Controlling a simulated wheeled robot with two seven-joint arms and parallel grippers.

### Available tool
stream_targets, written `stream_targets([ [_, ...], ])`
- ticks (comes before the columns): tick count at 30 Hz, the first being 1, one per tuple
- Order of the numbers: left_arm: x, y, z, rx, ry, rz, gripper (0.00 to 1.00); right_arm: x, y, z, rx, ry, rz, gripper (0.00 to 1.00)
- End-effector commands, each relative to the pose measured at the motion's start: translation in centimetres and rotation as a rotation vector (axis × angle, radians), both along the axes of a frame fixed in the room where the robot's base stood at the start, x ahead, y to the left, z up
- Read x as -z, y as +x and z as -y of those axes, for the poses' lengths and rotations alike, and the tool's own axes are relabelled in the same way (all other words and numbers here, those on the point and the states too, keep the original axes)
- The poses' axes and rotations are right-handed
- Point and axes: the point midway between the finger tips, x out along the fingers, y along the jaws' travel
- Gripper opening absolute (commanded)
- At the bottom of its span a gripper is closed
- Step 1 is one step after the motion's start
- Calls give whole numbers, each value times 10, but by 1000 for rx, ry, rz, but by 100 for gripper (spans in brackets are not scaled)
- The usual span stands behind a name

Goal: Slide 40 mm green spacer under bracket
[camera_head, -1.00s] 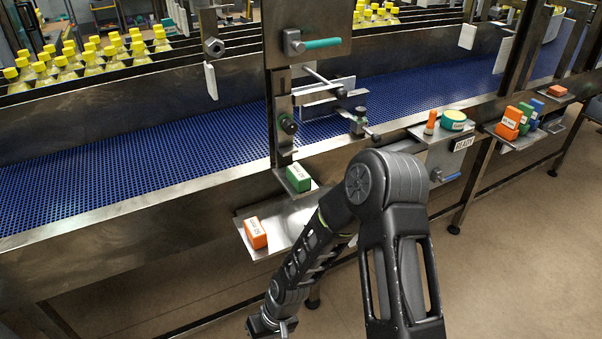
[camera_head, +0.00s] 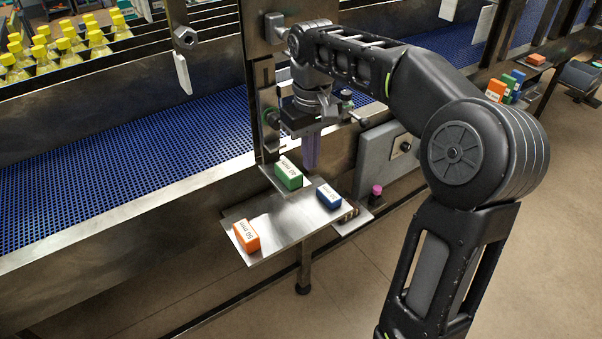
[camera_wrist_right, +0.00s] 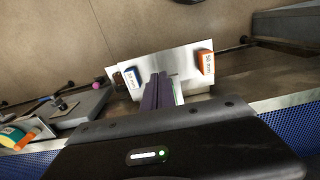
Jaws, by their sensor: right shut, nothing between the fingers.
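The green spacer (camera_head: 288,174), with a white label reading 40 mm, sits on a small metal ledge (camera_head: 268,172) at the foot of the upright post (camera_head: 262,125). My right gripper (camera_head: 311,167) points down just right of the green spacer, apart from it in the head view. Its purple fingers are shut and empty. In the right wrist view the fingers (camera_wrist_right: 158,92) hide most of what lies behind them; a thin green strip beside them may be the spacer. I cannot tell which part is the bracket. My left gripper is in no view.
A metal tray (camera_head: 275,235) below the ledge holds an orange 50 mm block (camera_head: 246,236) and a blue block (camera_head: 328,196). The blue conveyor belt (camera_head: 110,170) runs behind. Several colored blocks stand on a shelf at the right. The tray's middle is bare.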

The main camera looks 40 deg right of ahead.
Motion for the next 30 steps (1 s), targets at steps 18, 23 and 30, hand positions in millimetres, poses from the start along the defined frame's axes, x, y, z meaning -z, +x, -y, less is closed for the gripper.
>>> stream_targets([
  [18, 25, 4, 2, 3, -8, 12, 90, 84, -1, -1, -1, 2, -6, 0],
  [23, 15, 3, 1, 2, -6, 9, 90, 97, 14, 0, -1, 1, -2, 0],
  [30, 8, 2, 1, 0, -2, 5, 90, 99, 37, 1, 0, 1, -1, 0],
])
